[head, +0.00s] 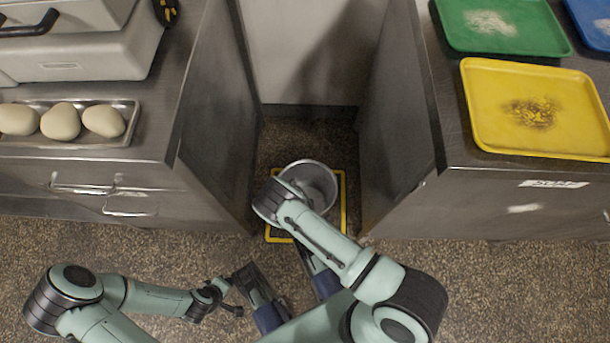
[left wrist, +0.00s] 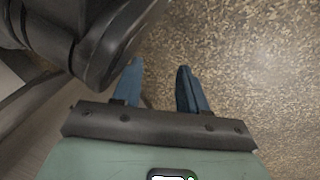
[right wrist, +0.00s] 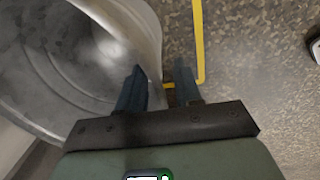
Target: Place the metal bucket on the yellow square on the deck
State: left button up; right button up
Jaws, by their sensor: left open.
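The grey metal bucket (head: 318,180) is over the yellow square outline (head: 344,205) on the deck, between the two counters. My right arm covers the bucket's lower left part, so I cannot tell whether its base rests on the deck. In the right wrist view the bucket (right wrist: 60,60) fills the left side, and the yellow line (right wrist: 200,45) runs just right of it. My right gripper (right wrist: 160,66) is open, its fingers apart at the bucket's wall. My left gripper (left wrist: 158,66) is open and empty above bare deck.
A steel counter (head: 195,90) on the left bears a tray of eggs (head: 60,121). The right counter (head: 440,110) holds a yellow tray (head: 540,110) and a green tray (head: 500,25). The gap between them is narrow. The speckled deck (head: 500,290) in front is clear.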

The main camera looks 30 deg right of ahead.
pick_arm(q)
notch_tip(320, 180, up, 6)
jog(key=w+d+p, duration=0.2)
jog(key=p, duration=0.1)
jog(key=shift+t+h, duration=0.3)
jog(key=shift+t, duration=0.1)
pick_arm(e)
notch_tip(320, 180, up, 10)
jog(key=s, duration=0.1)
jog(key=shift+a+r, duration=0.15)
jog(key=shift+a, duration=0.2)
pick_arm(q)
jog(key=shift+s+p, duration=0.15)
jog(key=shift+p, duration=0.15)
